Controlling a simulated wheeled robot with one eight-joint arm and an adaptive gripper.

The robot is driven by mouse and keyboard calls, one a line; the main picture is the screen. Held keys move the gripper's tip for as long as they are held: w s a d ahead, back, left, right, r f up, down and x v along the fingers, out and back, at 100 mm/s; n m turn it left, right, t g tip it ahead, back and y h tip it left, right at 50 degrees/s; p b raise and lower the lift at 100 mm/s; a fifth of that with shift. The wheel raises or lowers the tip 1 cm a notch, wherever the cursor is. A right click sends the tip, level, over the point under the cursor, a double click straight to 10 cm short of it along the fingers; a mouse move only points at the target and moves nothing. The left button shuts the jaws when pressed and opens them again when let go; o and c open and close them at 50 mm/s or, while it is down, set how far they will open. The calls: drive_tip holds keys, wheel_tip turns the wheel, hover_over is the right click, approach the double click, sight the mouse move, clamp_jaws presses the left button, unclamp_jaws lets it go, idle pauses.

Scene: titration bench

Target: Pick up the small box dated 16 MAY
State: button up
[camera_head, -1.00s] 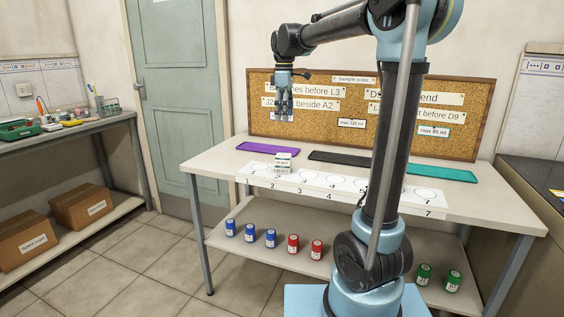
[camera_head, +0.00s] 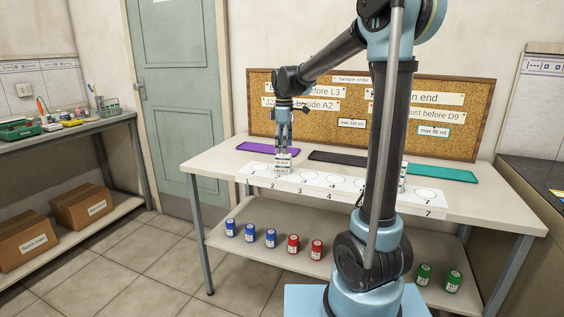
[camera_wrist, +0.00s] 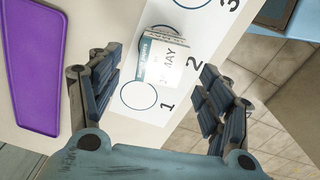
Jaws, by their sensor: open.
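A small white box with a teal edge (camera_wrist: 163,62) lies between my open fingers in the wrist view. Its label reads MAY; the day number is hard to read. It sits over the place beside the number 2. In the head view a small stack of white boxes (camera_head: 283,166) stands on the table's numbered strip, and its print is too small to read. My gripper (camera_head: 283,151) points down right at the top of this stack. My gripper (camera_wrist: 160,61) has a finger on each side of the box, with gaps visible.
The strip (camera_head: 345,184) has numbered circles, mostly empty. Behind lie a purple tray (camera_head: 268,148), a black tray (camera_head: 338,158) and a teal tray (camera_head: 443,174). Another white item (camera_head: 403,176) is partly hidden by my arm. Blue jars (camera_head: 250,232), red jars (camera_head: 293,243) and green jars (camera_head: 424,277) stand on the lower shelf.

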sight(284, 156)
wheel_tip(284, 156, down, 5)
drive_tip(key=shift+r, duration=0.1)
idle(0.3)
drive_tip(key=c, duration=1.1)
